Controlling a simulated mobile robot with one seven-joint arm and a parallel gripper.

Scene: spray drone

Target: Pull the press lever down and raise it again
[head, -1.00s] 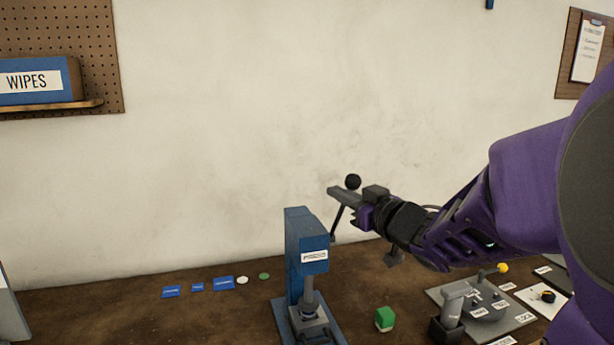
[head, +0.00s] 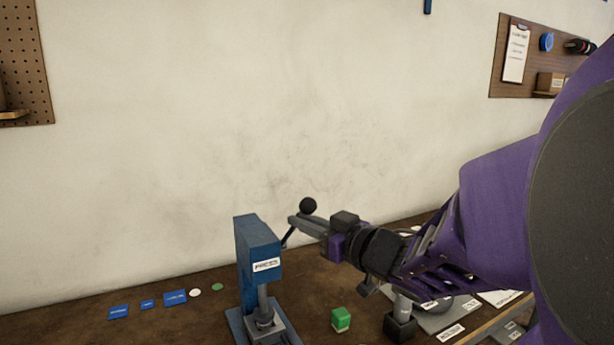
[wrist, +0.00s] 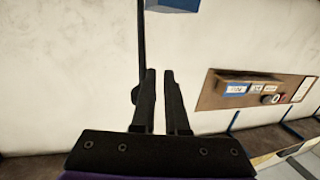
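The blue press (head: 258,250) stands on the bench in the head view, with its ram over a grey base block. Its thin dark lever rises from its right side to a black ball knob (head: 308,205). My gripper (head: 297,222) is at the upper lever, its fingers just below the knob in the picture. In the wrist view my fingers (wrist: 160,85) are a narrow gap apart with bare wall between them. The lever rod (wrist: 142,45) runs beside the left finger, and a dark round part shows behind that finger. Whether they touch cannot be told.
A green block (head: 341,320) lies right of the press. Blue tags (head: 175,298) and small discs lie to its left. A grey control panel (head: 437,318) is partly hidden under my arm. A pegboard shelf (wrist: 250,90) hangs on the wall.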

